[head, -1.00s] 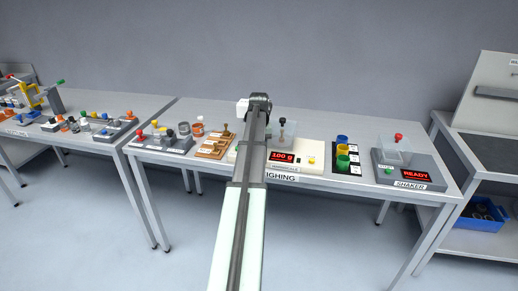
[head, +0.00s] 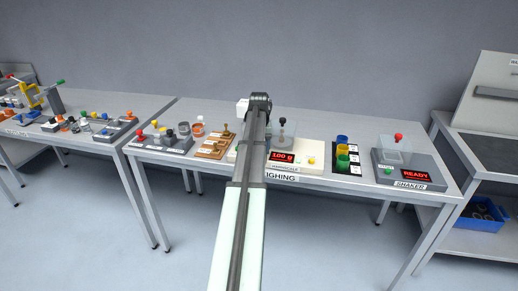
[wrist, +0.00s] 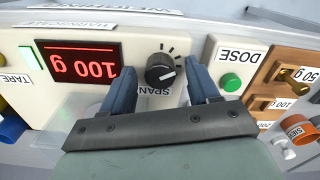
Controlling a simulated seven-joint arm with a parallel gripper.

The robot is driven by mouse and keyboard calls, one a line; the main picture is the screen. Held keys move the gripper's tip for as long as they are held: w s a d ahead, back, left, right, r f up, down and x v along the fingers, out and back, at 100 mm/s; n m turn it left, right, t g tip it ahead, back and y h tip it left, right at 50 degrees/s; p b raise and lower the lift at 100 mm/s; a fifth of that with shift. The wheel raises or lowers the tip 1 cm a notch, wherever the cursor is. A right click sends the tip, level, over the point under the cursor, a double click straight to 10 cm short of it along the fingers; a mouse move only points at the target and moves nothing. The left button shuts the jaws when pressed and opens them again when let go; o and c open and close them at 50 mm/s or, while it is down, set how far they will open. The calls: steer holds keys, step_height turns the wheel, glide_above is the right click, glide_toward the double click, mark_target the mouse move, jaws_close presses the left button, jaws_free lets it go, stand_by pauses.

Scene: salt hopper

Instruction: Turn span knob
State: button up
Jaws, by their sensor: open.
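The span knob (wrist: 160,70) is a round black knob with a white pointer mark, on the cream front panel of the scale. Tick marks surround it and a SPAN label sits beside it, partly covered. My gripper (wrist: 162,78) is open, with one blue finger on each side of the knob; small gaps seem to show, but I cannot tell whether either finger touches it. The scale's red display (wrist: 82,62) reads 100 g and also shows in the head view (head: 283,157). In the head view my arm hides the knob and the fingers.
A green DOSE button (wrist: 231,82) lies close to the right finger in the wrist view. Wooden weight blocks (wrist: 290,75) stand further right. In the head view, coloured cups (head: 342,155) and the shaker (head: 410,170) stand right of the scale.

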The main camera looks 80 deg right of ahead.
step_height(320, 180, up, 14)
steer(key=shift+f, duration=0.15)
stand_by(0.4)
stand_by(0.5)
